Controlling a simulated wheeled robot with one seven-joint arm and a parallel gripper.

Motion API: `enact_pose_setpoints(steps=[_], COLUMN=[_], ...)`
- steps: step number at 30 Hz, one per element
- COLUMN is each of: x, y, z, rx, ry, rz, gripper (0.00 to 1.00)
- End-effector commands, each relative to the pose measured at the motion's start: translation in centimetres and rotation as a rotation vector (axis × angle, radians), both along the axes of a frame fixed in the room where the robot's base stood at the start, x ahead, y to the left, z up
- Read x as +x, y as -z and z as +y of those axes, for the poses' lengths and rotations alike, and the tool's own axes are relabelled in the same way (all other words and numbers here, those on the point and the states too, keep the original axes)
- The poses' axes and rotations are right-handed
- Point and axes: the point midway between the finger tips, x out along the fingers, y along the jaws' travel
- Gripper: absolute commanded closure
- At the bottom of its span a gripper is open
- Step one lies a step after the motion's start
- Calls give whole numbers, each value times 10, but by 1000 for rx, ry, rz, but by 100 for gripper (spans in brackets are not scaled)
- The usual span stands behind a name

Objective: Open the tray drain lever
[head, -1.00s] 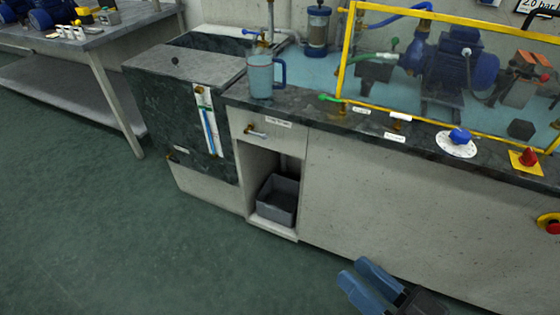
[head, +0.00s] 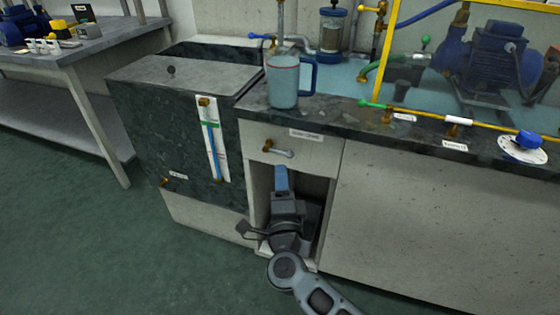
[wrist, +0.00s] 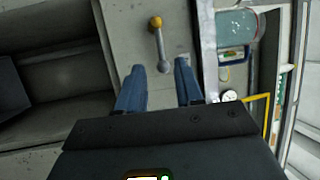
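The tray drain lever (head: 280,150) has a brass pivot and a grey handle. It sits on the pale panel under the worktop, below a small white label, with its handle pointing right and slightly down. In the wrist view the lever (wrist: 158,45) lies ahead of my gripper (wrist: 160,78), its grey end lined up between the two blue fingertips. The fingers are open and nothing is held. In the head view my gripper (head: 281,169) is just below the lever, in front of the open niche. I see no contact with the lever.
A grey bin (head: 311,222) stands in the niche, partly hidden by my arm. A jug (head: 284,85) of bluish liquid stands on the worktop above. A dark tank (head: 150,130) with a sight tube (head: 211,140) is at left. The floor at left is clear.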

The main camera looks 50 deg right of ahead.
Motion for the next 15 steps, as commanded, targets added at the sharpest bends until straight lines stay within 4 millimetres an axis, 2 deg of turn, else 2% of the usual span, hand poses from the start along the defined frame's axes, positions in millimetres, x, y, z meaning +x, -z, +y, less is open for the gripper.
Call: enact_pose_setpoints(steps=[9,15], x=[31,45], y=[-9,-12], z=[-34,-49], rx=[-2,-1], ry=[2,-1], rz=[-1,0], gripper=[64,64])
